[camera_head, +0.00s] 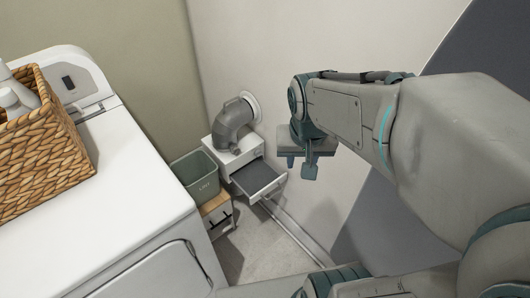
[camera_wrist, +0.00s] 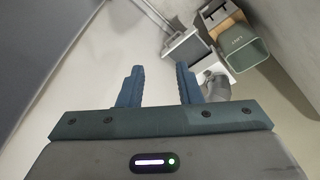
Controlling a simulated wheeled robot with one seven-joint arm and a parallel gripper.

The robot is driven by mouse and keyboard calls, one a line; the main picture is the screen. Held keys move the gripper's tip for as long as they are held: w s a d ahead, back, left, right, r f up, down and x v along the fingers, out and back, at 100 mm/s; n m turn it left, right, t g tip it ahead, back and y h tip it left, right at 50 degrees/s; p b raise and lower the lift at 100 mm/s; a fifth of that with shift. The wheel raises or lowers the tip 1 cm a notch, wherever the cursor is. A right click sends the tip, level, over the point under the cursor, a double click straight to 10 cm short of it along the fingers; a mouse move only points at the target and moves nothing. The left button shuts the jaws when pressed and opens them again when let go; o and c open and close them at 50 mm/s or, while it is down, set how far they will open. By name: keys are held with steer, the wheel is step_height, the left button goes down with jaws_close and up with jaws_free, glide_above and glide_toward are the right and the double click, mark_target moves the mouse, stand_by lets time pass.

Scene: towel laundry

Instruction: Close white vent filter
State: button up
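The white vent box (camera_head: 236,150) sits in the back corner with a grey elbow duct on top. Its filter drawer (camera_head: 257,180), white-framed with a dark grey inside, stands pulled out toward the front right. In the wrist view the drawer (camera_wrist: 186,47) shows at upper right, beyond my right finger. My gripper (camera_head: 300,168) hangs to the right of the drawer, apart from it. In the wrist view my gripper's two blue fingers (camera_wrist: 160,76) are spread apart with nothing between them.
A grey-green bin (camera_head: 195,177) stands left of the vent box, by a small wooden-topped cabinet (camera_head: 217,212). A white washer or dryer (camera_head: 125,190) with a wicker basket (camera_head: 40,145) fills the left. The wall is close behind my gripper.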

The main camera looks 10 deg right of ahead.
steer(key=w+d+f+m+b, duration=0.2)
steer(key=w+f+m+b, duration=0.2)
steer(key=w+f+b, duration=0.7)
steer(key=m+y+b, duration=0.2)
steer(key=m+b, duration=0.2)
steer(key=m, duration=0.2)
glide_toward(275, 194)
steer(key=shift+g, duration=0.3)
steer(key=b+x, duration=0.1)
steer(key=x, duration=0.1)
steer(key=b+x, duration=0.1)
steer(key=x, duration=0.2)
steer(key=b+x, duration=0.1)
steer(key=x, duration=0.1)
steer(key=shift+w+f+b, duration=0.25)
steer(key=shift+w+b, duration=0.1)
steer(key=shift+b, duration=0.05)
jaws_close()
